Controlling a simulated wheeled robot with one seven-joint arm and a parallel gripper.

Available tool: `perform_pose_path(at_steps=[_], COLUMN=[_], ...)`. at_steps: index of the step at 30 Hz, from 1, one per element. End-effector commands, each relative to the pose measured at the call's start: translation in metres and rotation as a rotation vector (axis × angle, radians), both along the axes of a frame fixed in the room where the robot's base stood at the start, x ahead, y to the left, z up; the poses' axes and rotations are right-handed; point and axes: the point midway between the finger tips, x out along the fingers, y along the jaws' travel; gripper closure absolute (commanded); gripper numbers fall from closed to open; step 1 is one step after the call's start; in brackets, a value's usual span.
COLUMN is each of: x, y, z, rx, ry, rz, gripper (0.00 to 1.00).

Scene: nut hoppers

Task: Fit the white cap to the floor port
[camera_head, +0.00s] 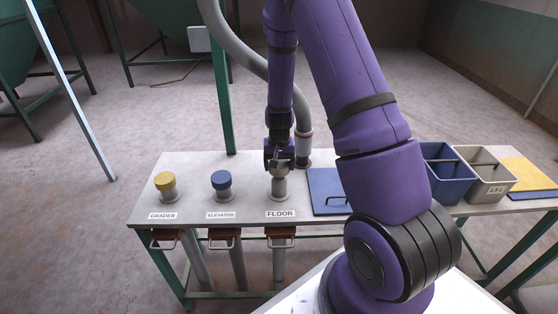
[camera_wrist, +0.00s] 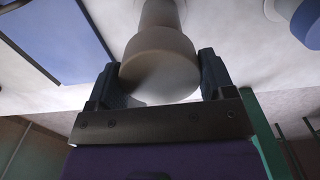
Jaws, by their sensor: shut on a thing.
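The white cap (camera_wrist: 160,78) is between my gripper's two fingers in the wrist view, its round face toward the camera. My gripper (camera_head: 280,164) is shut on the cap directly above the floor port (camera_head: 280,188), behind the FLOOR label. In the wrist view the narrower port pipe (camera_wrist: 161,14) runs from the cap to the table top, in line with it. The cap appears to meet the port's top; whether it is fully seated cannot be told. My fingers hide much of the cap in the head view.
A grey hose (camera_head: 257,66) ends just behind the floor port. A blue panel (camera_head: 324,193) and bins (camera_head: 446,187) lie to the right.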

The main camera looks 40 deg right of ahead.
Motion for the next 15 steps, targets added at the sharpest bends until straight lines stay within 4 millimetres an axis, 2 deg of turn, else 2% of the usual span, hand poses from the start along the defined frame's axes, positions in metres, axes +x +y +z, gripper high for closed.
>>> perform_pose_path(at_steps=[15], x=[-0.001], y=[0.000], z=[-0.031], rx=[0.001], ry=[0.002], rz=[-0.001], gripper=[0.47])
